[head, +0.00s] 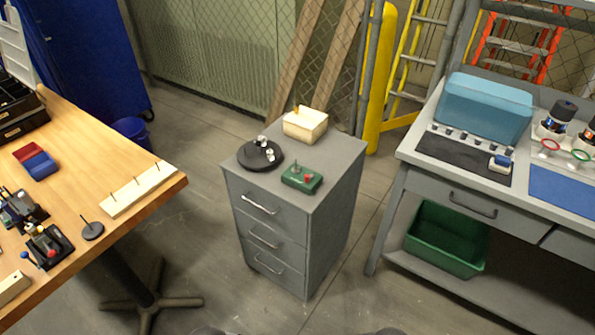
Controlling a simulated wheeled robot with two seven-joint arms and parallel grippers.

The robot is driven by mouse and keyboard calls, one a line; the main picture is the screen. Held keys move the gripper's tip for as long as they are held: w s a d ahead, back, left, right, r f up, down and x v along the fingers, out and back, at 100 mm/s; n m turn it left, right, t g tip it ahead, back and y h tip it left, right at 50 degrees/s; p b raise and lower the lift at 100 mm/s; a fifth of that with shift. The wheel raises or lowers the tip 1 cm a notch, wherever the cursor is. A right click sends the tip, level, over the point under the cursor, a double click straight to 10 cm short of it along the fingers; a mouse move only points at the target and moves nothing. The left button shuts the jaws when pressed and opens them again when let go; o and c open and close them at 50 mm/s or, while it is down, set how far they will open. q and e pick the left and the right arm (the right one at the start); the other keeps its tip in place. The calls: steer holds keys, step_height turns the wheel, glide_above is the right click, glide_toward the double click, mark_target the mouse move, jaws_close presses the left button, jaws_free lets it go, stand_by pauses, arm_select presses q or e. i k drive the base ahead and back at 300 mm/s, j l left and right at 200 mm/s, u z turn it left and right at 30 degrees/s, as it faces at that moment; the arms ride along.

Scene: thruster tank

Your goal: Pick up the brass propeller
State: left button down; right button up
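I cannot clearly make out a brass propeller. A small brass-coloured piece (296,107) shows on top of a cream block (305,127) at the back of the grey drawer cabinet (337,170); it is too small to tell its shape. A round black stand (252,159) with small silvery parts (264,148) is at the left of the cabinet top. A green box (300,182) with a red spot on it lies near the front edge. Neither of my grippers is in view.
A wooden table (75,150) at left holds a cream peg strip (138,189), small tools and a red and blue block. A grey workbench (420,148) at right holds a blue-teal case (484,108), with a green bin (447,238) below. Floor shows between the furniture.

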mark_target(35, 232)
steer(key=u, duration=1.7)
